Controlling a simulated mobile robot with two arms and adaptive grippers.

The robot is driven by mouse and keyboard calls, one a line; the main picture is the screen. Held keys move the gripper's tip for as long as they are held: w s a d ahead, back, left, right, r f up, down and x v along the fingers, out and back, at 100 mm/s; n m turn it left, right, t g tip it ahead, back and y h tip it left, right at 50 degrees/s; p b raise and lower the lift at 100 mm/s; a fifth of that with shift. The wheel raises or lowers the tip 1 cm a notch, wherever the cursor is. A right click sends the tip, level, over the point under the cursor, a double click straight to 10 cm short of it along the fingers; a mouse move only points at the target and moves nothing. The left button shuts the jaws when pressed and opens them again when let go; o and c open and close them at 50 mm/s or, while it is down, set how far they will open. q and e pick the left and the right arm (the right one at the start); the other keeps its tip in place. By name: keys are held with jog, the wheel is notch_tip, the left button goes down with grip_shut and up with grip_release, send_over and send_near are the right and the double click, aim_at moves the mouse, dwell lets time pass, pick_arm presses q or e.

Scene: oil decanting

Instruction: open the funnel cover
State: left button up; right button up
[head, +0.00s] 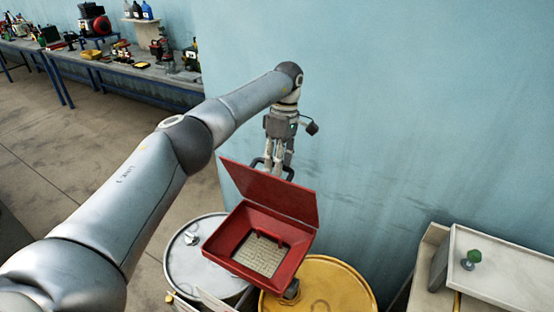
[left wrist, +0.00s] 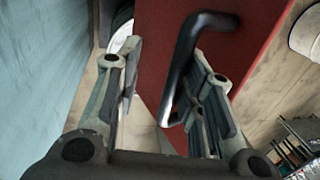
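The red funnel (head: 240,262) has a square mouth with a grate inside and sits over the yellow drum. Its red cover (head: 270,195) stands raised and tilted at the far edge of the mouth, so the funnel is open. My left gripper (head: 273,170) is behind the cover's upper edge, at its black handle (head: 257,163). In the left wrist view, the fingers (left wrist: 167,55) are apart with the black handle (left wrist: 184,70) between them, nearer the right finger. I cannot tell whether they touch it. The cover (left wrist: 238,45) also shows there. My right gripper is not in view.
The yellow drum (head: 335,288) and a white drum (head: 188,262) stand side by side below. A bench with a pale tray (head: 500,278) and a green-topped knob is at the right. The blue wall (head: 400,120) is close behind my gripper. Cluttered workbenches (head: 150,75) stand far left.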

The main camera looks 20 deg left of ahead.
pick_arm(q)
jog(key=shift+s+a+r, duration=0.2)
jog(key=shift+s+r, duration=0.25)
notch_tip(320, 180, up, 7)
jog(key=w, duration=0.1)
jog(key=shift+w, duration=0.3)
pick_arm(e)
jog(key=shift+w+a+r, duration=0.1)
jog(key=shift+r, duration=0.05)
pick_arm(q)
jog(key=shift+d, duration=0.1)
